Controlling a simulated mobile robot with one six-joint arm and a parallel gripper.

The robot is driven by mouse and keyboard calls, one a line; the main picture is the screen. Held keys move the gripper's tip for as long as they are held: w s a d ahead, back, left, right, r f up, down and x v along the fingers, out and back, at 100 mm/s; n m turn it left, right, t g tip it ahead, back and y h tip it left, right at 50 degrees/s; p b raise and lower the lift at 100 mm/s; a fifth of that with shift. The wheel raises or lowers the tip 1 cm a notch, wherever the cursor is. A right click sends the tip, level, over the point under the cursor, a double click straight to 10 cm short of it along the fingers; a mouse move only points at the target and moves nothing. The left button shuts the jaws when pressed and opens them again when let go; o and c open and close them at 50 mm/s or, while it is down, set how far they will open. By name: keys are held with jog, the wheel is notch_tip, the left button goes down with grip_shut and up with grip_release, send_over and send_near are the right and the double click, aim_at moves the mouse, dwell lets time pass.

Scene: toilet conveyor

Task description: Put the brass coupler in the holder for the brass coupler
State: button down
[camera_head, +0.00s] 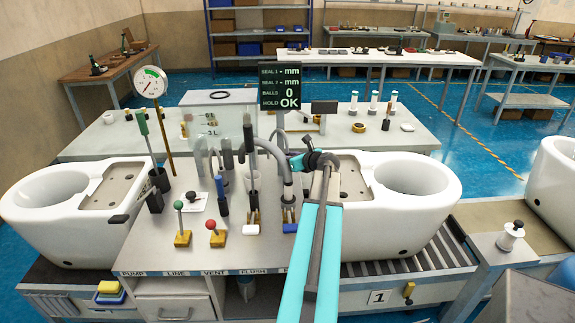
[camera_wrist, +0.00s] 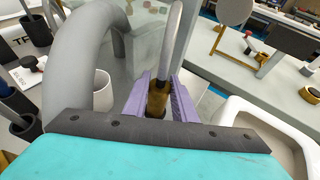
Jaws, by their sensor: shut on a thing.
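In the wrist view, the brass coupler (camera_wrist: 157,98) is between the two purple fingers of my gripper (camera_wrist: 158,97), which is shut on it. A light grey hose (camera_wrist: 174,40) rises from the top of the coupler. In the head view, my gripper (camera_head: 303,162) is over the right part of the bench, beside the curved grey hose; the coupler cannot be made out there. I cannot tell which fixture is the holder for the brass coupler. Black holders (camera_head: 154,202) stand at the left of the bench.
A white toilet bowl (camera_head: 425,200) is right of my gripper and another (camera_head: 35,205) is at the left. A thick grey hose (camera_wrist: 75,70) arches close to my gripper's left, near a white cup (camera_wrist: 103,90). The sign (camera_head: 280,88) stands behind. Levers (camera_head: 217,236) line the front.

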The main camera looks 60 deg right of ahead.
jog(key=shift+f, duration=0.1)
jog(key=shift+f+p, duration=0.45)
jog(key=shift+f, duration=1.3)
jog(key=shift+f, duration=0.2)
jog(key=c, duration=1.5)
grip_release()
jog(key=shift+o, duration=0.2)
jog(key=shift+s+r, duration=0.1)
jog(key=shift+r, duration=0.1)
jog(key=b+v, duration=0.2)
jog(key=v, duration=1)
jog(key=shift+b, duration=0.4)
